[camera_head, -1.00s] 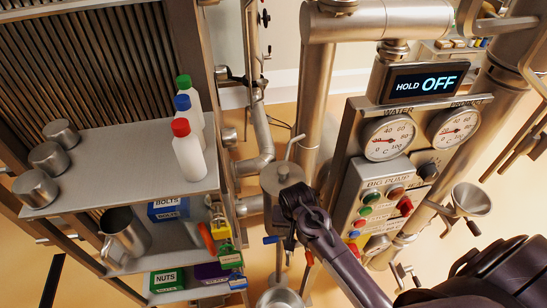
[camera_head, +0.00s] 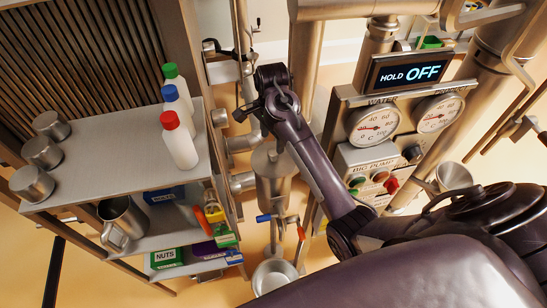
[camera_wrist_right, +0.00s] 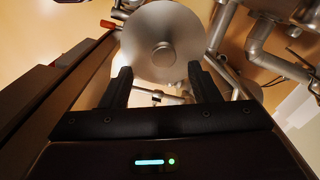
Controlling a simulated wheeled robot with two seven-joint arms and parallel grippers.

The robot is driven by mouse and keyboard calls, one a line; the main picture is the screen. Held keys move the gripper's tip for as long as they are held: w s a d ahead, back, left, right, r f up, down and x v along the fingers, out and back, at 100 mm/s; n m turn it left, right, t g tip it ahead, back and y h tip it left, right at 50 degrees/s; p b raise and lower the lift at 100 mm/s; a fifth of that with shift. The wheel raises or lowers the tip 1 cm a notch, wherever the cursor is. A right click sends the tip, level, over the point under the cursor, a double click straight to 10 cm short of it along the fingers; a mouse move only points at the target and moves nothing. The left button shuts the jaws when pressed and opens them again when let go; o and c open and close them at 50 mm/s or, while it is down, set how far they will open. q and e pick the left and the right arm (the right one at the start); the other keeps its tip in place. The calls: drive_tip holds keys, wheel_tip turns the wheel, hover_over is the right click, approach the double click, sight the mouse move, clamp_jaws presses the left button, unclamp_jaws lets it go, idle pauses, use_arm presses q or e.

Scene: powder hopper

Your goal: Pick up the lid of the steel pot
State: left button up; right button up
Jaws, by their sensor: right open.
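The steel pot (camera_head: 273,190) is a grey cylinder beside the shelf rack in the head view. Its flat round lid (camera_head: 267,158) is on top, partly hidden by my right arm. In the right wrist view the lid (camera_wrist_right: 140,50) is a pale disc with a round knob (camera_wrist_right: 163,54) near its middle. My right gripper (camera_head: 243,112) shows dark at the upper middle of the head view. In the wrist view its two fingers (camera_wrist_right: 161,88) are apart and empty, with the lid beyond their tips. My left gripper is not in view.
A shelf rack (camera_head: 110,150) at left holds steel cups, capped bottles, a jug (camera_head: 122,222) and boxes. At right stands a control panel (camera_head: 365,160) with gauges and an OFF display. Pipes run behind the pot. An open steel bowl (camera_head: 275,277) is below it.

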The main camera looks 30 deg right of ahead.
sight(273, 151)
drive_tip(key=shift+f+p, duration=0.45)
drive_tip(key=shift+f, duration=0.35)
drive_tip(key=f, duration=0.1)
drive_tip(key=f+p, duration=0.1)
drive_tip(key=f, duration=0.1)
drive_tip(key=f+p, duration=0.1)
drive_tip(key=shift+w+d+f, duration=0.3)
drive_tip(key=shift+w+f, duration=0.05)
drive_tip(key=shift+f, duration=0.05)
drive_tip(key=shift+c, duration=1.1)
clamp_jaws()
